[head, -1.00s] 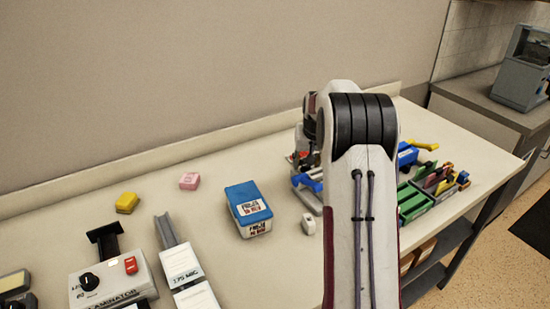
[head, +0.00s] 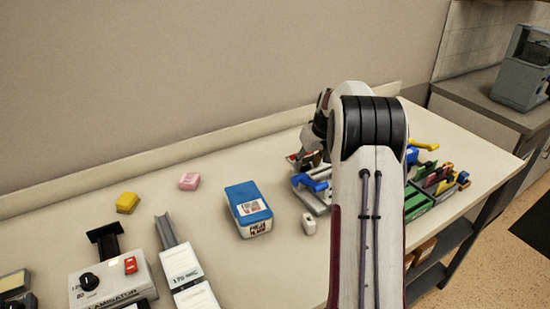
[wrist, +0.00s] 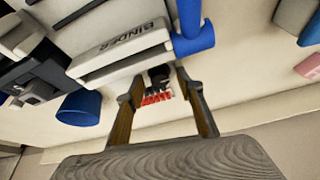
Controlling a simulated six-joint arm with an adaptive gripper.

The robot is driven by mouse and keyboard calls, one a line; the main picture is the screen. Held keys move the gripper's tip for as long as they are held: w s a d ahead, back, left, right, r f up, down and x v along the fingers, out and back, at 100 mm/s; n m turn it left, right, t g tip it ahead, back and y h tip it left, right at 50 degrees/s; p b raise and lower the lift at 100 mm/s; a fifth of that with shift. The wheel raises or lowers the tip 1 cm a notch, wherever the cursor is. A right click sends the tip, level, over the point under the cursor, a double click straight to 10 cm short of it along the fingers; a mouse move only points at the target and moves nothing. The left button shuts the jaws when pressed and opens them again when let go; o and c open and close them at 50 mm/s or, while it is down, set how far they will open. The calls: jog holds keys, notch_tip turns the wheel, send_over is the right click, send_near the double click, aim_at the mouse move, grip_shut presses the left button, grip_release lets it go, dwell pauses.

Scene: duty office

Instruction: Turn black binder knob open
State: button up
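The binder (wrist: 125,48) is a pale machine marked BINDER, with a blue lever (wrist: 194,36) at its right in the wrist view. A small black knob (wrist: 158,73) shows at its near edge, beside a red-and-white marked part (wrist: 157,98). My gripper (wrist: 160,80) is open, its two fingers apart on either side of the knob. I cannot tell whether they touch it. In the head view the binder's blue lever (head: 311,183) shows left of my arm; the knob and fingertips are hidden there.
A blue-lidded box (head: 248,208), a small white item (head: 309,224), a pink block (head: 189,181) and a yellow block (head: 127,203) lie left of the binder. A laminator (head: 112,280) stands front left. A green organiser (head: 418,205) is at right.

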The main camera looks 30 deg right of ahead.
jog(key=shift+d+n+y, duration=0.1)
jog(key=shift+n+y, duration=0.2)
jog(key=shift+n, duration=0.3)
